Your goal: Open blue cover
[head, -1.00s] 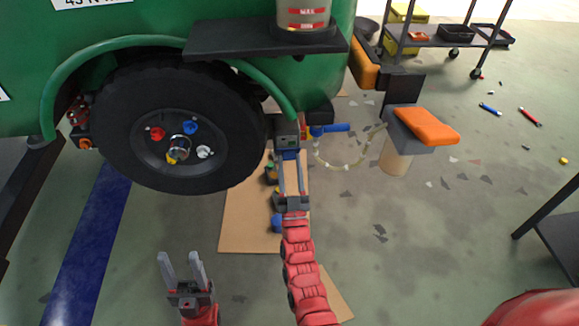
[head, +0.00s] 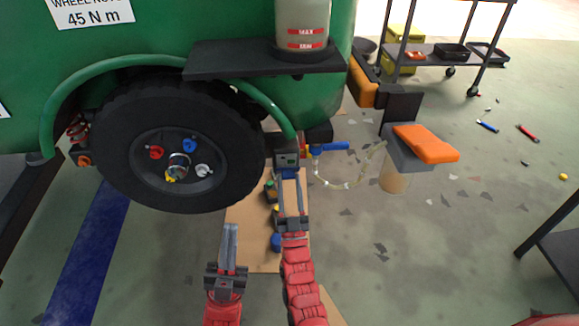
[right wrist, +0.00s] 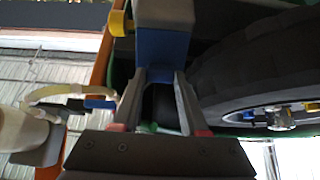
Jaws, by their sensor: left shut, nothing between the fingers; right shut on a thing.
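The blue cover (head: 289,172) is a small blue piece under a grey box (head: 287,156) beside the black wheel. It also shows in the right wrist view (right wrist: 162,52), below the grey box there. My right gripper (head: 290,182) reaches up to it, with its fingertips (right wrist: 160,76) on both sides of the blue piece, shut on it. The cover appears closed against the box, though its hinge is hard to make out. My left gripper (head: 230,228) is shut and empty, pointing up, below and left of the right gripper, clear of the wheel.
The wheel (head: 115,170) and green body (head: 230,25) stand close at left. A blue-handled valve (head: 335,146) with a clear hose (head: 350,184) is right of the box. An orange-topped stand (head: 425,145) is farther right.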

